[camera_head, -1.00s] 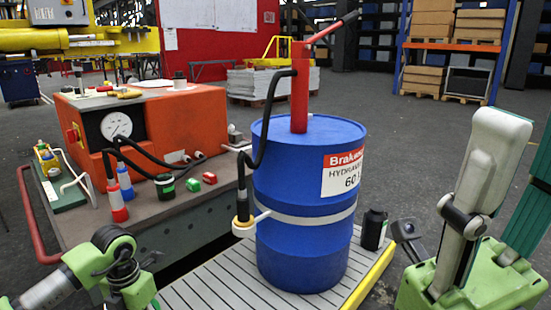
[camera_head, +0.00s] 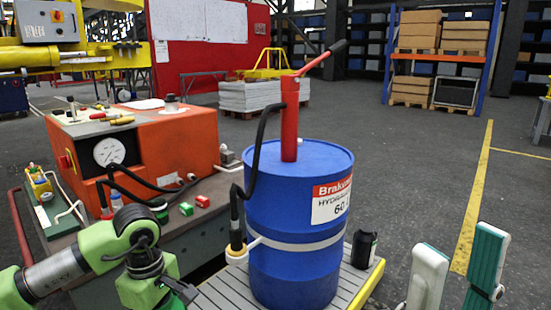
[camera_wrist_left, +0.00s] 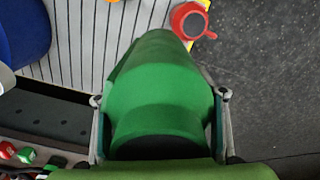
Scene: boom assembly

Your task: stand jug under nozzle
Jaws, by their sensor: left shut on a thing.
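The nozzle (camera_head: 236,250) hangs at the end of a black hose on the left side of the blue drum (camera_head: 300,210), in a pale ring holder. The hose comes from the red pump (camera_head: 290,120) on the drum. In the left wrist view, my left gripper (camera_wrist_left: 160,112) is shut on a green tapered body, which I take for the jug (camera_wrist_left: 160,75). The jug does not show in the head view. My right gripper (camera_head: 457,270) is at the lower right of the head view, fingers apart, with nothing visible between them.
The drum stands on a slatted platform (camera_head: 222,291) with a yellow edge. A black bottle (camera_head: 364,250) stands right of the drum. The orange unit (camera_head: 180,140) with a gauge is on a bench to the left. A red round object (camera_wrist_left: 190,20) shows beyond the jug. Floor is clear at right.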

